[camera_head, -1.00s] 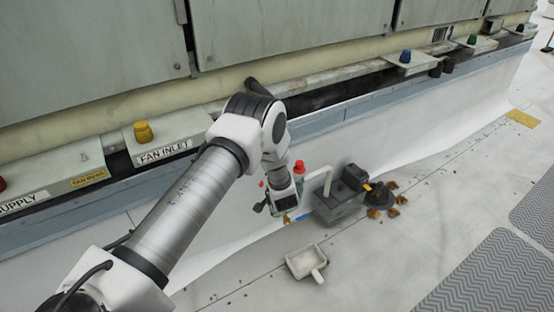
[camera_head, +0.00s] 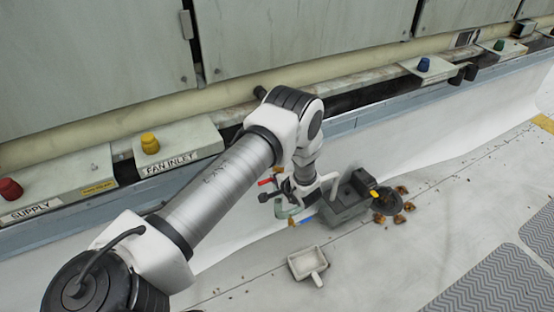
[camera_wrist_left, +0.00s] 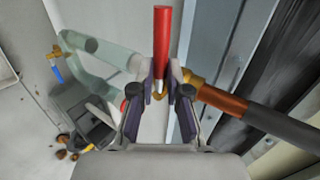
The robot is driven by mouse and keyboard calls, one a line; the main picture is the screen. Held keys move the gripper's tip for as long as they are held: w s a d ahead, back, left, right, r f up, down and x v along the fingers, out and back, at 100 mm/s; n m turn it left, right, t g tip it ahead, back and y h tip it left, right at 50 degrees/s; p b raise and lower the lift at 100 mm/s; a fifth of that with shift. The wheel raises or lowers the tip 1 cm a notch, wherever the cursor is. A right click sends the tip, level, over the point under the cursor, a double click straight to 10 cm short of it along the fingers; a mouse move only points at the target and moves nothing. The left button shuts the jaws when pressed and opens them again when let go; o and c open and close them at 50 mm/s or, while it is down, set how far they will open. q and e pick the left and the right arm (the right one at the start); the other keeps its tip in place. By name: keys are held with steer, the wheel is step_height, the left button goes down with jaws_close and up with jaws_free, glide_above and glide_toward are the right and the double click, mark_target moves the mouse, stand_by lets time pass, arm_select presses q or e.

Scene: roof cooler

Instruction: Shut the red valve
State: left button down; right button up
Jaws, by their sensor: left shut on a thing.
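The red valve's lever (camera_wrist_left: 161,40) is a straight red bar pointing up in the left wrist view. Its brass body (camera_wrist_left: 192,80) sits on the pipe between a clear section (camera_wrist_left: 95,50) and a copper section (camera_wrist_left: 222,100). My left gripper (camera_wrist_left: 161,88) is shut on the lever's lower end, with a finger on each side. In the head view my left gripper (camera_head: 288,190) is down at the pipe by the wall, and a bit of red lever (camera_head: 265,182) shows beside it. The rest of the valve is mostly hidden there. My right gripper is not in view.
A grey pump box (camera_head: 345,200) stands just right of my gripper, with brown leaves (camera_head: 402,205) by it. A blue-handled valve (camera_wrist_left: 57,74) is nearby. Labelled ledges with knobs (camera_head: 150,143) line the wall.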

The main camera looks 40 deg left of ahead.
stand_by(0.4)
arm_select(q)
steer(key=c, duration=1.2)
jaws_free()
steer(key=shift+o, duration=0.2)
steer(key=shift+d, duration=0.1)
steer(key=v, duration=1.2)
steer(key=shift+f, duration=0.15)
